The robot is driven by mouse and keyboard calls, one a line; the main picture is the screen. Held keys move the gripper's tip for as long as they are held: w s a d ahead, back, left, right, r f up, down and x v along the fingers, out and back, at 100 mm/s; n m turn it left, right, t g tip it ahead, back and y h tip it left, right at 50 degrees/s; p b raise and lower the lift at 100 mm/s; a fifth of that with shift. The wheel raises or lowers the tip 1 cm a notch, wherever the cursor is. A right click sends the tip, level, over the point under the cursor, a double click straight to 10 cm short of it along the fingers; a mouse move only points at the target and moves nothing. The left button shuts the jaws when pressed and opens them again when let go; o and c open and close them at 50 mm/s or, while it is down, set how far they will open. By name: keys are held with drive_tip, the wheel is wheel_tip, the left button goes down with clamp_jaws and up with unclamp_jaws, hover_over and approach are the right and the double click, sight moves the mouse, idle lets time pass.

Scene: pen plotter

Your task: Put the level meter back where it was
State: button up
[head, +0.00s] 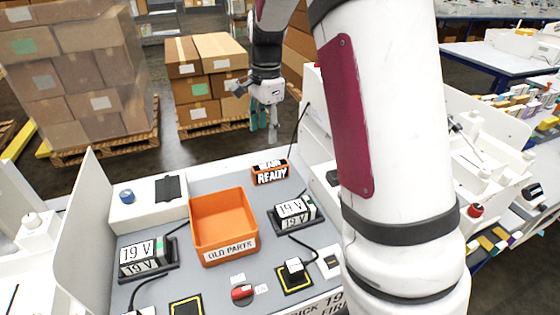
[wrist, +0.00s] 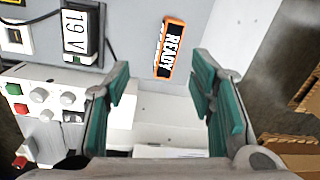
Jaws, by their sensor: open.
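My gripper (head: 263,128) hangs in the air beyond the far edge of the grey worktop, with its teal fingers pointing down. In the wrist view the two teal fingers of my gripper (wrist: 163,88) stand wide apart with nothing between them. Nothing in view is clearly marked as a level meter. An orange-framed block reading READY (head: 270,173) sits at the far edge of the worktop, below and nearer than the gripper. It also shows in the wrist view (wrist: 170,48), ahead of the fingers and apart from them.
An orange OLD PARTS bin (head: 223,225) stands mid-worktop. Cabled 19 V units stand left (head: 143,257) and right (head: 294,212) of it. A white box with a blue knob (head: 148,203) is at the far left. Stacked cartons (head: 205,70) stand on pallets beyond.

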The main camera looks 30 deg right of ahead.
drive_tip(key=s+a+r+n+t, duration=0.1)
drive_tip(key=s+a+r+n, duration=0.3)
drive_tip(key=s+r, duration=0.15)
drive_tip(key=s+a+r+n+t, duration=0.1)
drive_tip(key=s+a+r+n, duration=0.35)
drive_tip(key=s, duration=0.25)
drive_tip(key=s+a+n+t, duration=0.2)
drive_tip(key=s+a+n, duration=0.2)
drive_tip(key=s+n, duration=0.5)
drive_tip(key=s, duration=0.6)
drive_tip(key=shift+r+t, duration=0.25)
drive_tip(key=shift+t, duration=0.05)
